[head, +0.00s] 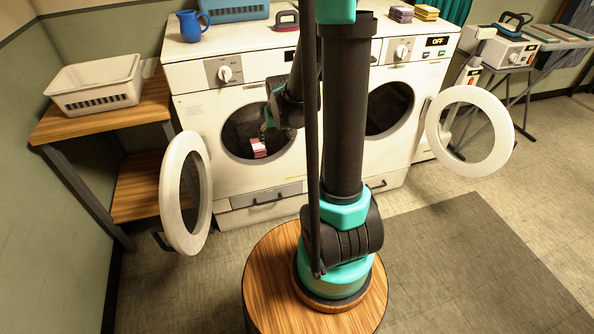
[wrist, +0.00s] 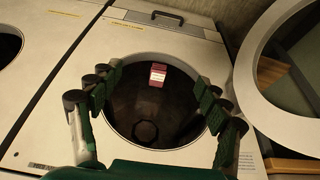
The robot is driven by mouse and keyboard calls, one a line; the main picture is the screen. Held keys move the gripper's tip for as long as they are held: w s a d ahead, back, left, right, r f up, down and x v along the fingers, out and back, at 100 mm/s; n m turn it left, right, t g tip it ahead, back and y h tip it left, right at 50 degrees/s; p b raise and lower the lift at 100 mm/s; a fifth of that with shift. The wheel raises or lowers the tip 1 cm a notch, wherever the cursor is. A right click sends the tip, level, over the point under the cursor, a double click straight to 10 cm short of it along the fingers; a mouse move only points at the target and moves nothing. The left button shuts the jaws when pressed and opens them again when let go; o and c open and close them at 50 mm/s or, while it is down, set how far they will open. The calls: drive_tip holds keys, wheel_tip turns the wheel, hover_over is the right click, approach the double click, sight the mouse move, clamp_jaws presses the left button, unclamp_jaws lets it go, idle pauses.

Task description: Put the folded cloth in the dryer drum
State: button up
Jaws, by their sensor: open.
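A small folded cloth (head: 258,147), pink-red and white, shows within the round opening of the left machine (head: 205,110), low near the front lip. In the wrist view the cloth (wrist: 157,75) lies against the dark drum (wrist: 145,112), close to the opening's rim. My gripper (head: 268,117) is at that opening, above the cloth in the head view. In the wrist view my gripper (wrist: 158,90) has its green fingers spread wide on both sides of the opening, with nothing between them touching the cloth. The left machine's round door (head: 172,195) is swung open.
The right machine's door (head: 440,130) is also open. A white basket (head: 97,84) stands on the wooden shelf (head: 150,103) at left.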

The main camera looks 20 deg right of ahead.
drive_tip(key=s+d+r, duration=0.1)
drive_tip(key=s+r, duration=0.1)
drive_tip(key=s, duration=1.8)
drive_tip(key=shift+w, duration=0.1)
drive_tip(key=shift+c, duration=0.4)
